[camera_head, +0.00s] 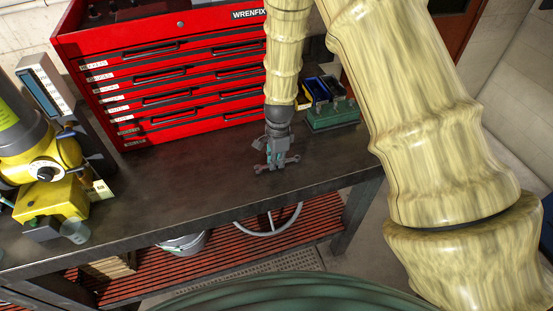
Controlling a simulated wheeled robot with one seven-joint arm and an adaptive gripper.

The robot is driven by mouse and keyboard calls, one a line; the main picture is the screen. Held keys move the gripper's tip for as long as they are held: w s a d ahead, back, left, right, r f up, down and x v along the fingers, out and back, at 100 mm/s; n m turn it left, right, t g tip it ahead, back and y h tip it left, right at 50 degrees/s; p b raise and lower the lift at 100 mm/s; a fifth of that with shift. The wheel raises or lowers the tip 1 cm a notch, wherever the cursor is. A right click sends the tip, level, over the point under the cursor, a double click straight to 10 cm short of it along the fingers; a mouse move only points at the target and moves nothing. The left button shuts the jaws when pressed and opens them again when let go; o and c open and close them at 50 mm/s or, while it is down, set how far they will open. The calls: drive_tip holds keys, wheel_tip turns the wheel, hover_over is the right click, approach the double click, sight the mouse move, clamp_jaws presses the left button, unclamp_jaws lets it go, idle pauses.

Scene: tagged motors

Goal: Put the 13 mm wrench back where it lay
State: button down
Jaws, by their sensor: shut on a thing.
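My gripper (274,161) points down at the dark workbench top (195,190), right of the middle of the bench. It is shut on a small wrench (291,159), whose ends stick out to the left and right of the fingers. The wrench lies level, at or just above the bench surface; I cannot tell whether it touches. Its size marking is too small to read. My fingers hide its middle.
A red tool chest (165,75) with labelled drawers stands behind. A green holder (333,115) with blue and dark bins is at the back right. A yellow machine (45,165) stands at the left. The bench top between the machine and my gripper is clear.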

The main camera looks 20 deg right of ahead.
drive_tip(key=shift+f, duration=0.15)
drive_tip(key=c, duration=1.4)
unclamp_jaws()
drive_tip(key=r, duration=1.2)
drive_tip(key=shift+d, duration=0.3)
